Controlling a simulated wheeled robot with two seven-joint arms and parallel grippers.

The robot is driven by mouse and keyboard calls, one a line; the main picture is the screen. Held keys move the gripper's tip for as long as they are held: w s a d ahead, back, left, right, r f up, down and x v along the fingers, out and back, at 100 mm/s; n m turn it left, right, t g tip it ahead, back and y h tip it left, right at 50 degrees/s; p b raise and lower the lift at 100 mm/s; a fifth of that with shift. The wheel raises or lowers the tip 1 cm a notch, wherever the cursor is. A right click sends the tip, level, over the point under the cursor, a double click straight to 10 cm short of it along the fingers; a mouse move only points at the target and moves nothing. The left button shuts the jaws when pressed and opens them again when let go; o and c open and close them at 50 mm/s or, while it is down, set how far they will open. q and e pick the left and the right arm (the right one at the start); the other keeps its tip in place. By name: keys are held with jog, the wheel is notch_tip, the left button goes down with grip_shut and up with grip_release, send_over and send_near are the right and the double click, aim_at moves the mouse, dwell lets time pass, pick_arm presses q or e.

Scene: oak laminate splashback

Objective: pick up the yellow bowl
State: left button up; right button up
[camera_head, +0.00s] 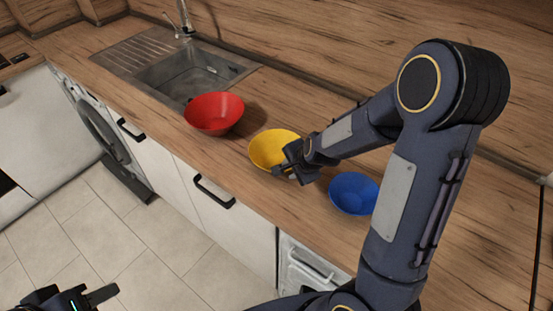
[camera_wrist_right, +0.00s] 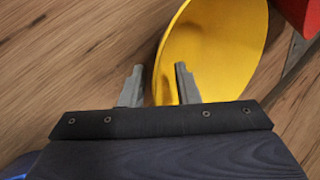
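The yellow bowl (camera_head: 268,147) stands upright on the wooden counter between a red bowl and a blue bowl. My right gripper (camera_head: 285,173) is at its near right rim. In the right wrist view, my right gripper (camera_wrist_right: 159,84) is open, with one finger outside the yellow bowl (camera_wrist_right: 215,50) and the other over its inside. The rim edge lies between the fingers, and a gap shows between them. My left gripper (camera_head: 72,299) is at the bottom left, over the floor, partly cut off; its opening is unclear.
The red bowl (camera_head: 214,112) stands to the left and the blue bowl (camera_head: 353,193) to the right, near my right arm. A metal sink (camera_head: 185,75) with a tap is at the back left. White cabinets (camera_head: 235,218) with dark handles are below the counter edge.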

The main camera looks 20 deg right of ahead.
jog(key=shift+x, duration=0.85)
jog(key=shift+c, duration=0.4)
grip_shut()
jog(key=shift+r, duration=0.2)
